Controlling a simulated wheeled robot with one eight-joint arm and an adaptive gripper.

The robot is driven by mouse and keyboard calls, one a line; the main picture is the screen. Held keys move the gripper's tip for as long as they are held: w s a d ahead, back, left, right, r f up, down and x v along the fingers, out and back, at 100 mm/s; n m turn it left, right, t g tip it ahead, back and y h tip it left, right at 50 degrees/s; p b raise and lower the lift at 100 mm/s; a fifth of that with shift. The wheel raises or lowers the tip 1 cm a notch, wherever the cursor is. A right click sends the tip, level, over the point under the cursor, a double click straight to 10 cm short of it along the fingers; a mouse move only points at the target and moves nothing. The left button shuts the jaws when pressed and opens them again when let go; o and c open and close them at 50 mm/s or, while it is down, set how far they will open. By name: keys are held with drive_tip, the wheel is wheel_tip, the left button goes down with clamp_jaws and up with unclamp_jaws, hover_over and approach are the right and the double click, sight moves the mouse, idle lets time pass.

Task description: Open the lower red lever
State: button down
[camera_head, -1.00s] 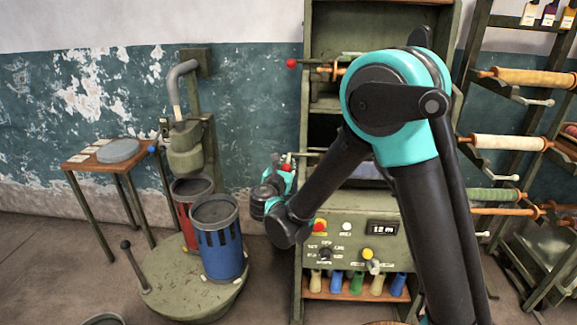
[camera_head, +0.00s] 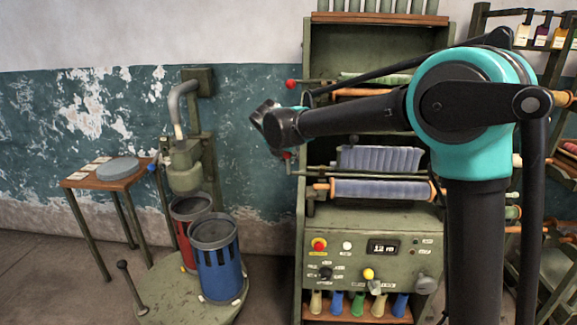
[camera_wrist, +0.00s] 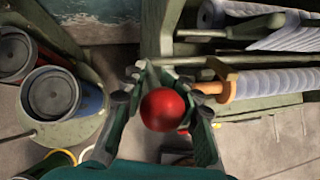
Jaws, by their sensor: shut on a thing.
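The lower red lever's ball knob (camera_head: 287,156) shows at the left side of the green machine, just under my gripper (camera_head: 286,145). In the wrist view the red knob (camera_wrist: 162,109) sits between the two fingers of my gripper (camera_wrist: 162,92), which is shut on it. The lever's shaft is mostly hidden behind the fingers and knob. A second, upper red knob (camera_head: 291,84) sticks out to the left higher on the machine, apart from my gripper.
Two blue-grey rolls (camera_head: 378,158) (camera_head: 380,190) lie across the machine, right of the knob. A control panel (camera_head: 345,272) is below. A red bin (camera_head: 188,208) and a blue bin (camera_head: 220,272) stand on a round base at left. Wall space left of the knob is free.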

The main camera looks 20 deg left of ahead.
drive_tip(key=shift+w+d+r, duration=0.1)
drive_tip(key=shift+w+r, duration=0.1)
drive_tip(key=shift+w, duration=0.25)
drive_tip(key=shift+w+r, duration=0.2)
drive_tip(key=shift+w, duration=0.25)
drive_tip(key=c, duration=1.2)
unclamp_jaws()
drive_tip(key=shift+o, duration=0.2)
drive_tip(key=shift+s+a+r, duration=0.2)
drive_tip(key=shift+s+r, duration=0.05)
drive_tip(key=shift+r, duration=0.05)
drive_tip(key=v, duration=1.1)
drive_tip(key=shift+r, duration=0.2)
